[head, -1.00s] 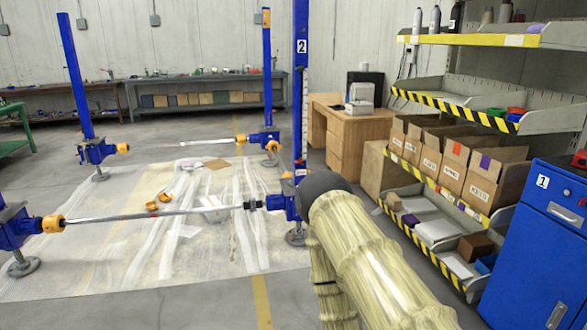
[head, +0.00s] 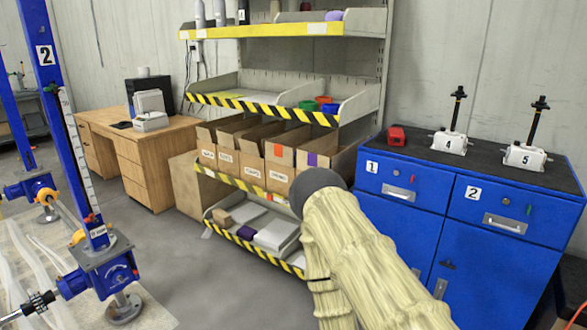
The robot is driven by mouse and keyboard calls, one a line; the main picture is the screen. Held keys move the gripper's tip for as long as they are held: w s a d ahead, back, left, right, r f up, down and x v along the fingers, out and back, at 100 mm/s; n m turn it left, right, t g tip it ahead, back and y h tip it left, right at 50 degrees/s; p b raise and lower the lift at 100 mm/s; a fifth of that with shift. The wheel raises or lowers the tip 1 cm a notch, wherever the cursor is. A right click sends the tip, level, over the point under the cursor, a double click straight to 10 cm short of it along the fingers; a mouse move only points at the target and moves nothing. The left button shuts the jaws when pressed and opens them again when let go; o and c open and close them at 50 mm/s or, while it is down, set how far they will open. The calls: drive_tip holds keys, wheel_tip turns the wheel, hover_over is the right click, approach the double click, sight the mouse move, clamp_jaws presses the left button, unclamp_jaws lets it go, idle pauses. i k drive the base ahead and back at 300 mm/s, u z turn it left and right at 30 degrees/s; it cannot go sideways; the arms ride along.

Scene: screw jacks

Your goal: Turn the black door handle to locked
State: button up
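A small black door handle (head: 447,264) shows on the front of the blue cabinet (head: 490,262), below its drawers. It is small here, and I cannot tell whether it is turned to locked. A silver pull (head: 440,288) sits just below it. My arm, in a pale ribbed cover with a dark rounded joint, rises in the lower middle and hides part of the cabinet's left side. My gripper is not in view.
A shelf rack (head: 262,104) with cardboard boxes stands left of the cabinet. A wooden desk (head: 150,160) and a blue jack post (head: 60,110) are farther left. Grey floor between them is clear.

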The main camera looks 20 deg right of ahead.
sight(446, 265)
drive_tip(key=z, duration=1.05)
drive_tip(key=i, duration=0.9)
drive_tip(key=z, duration=0.8)
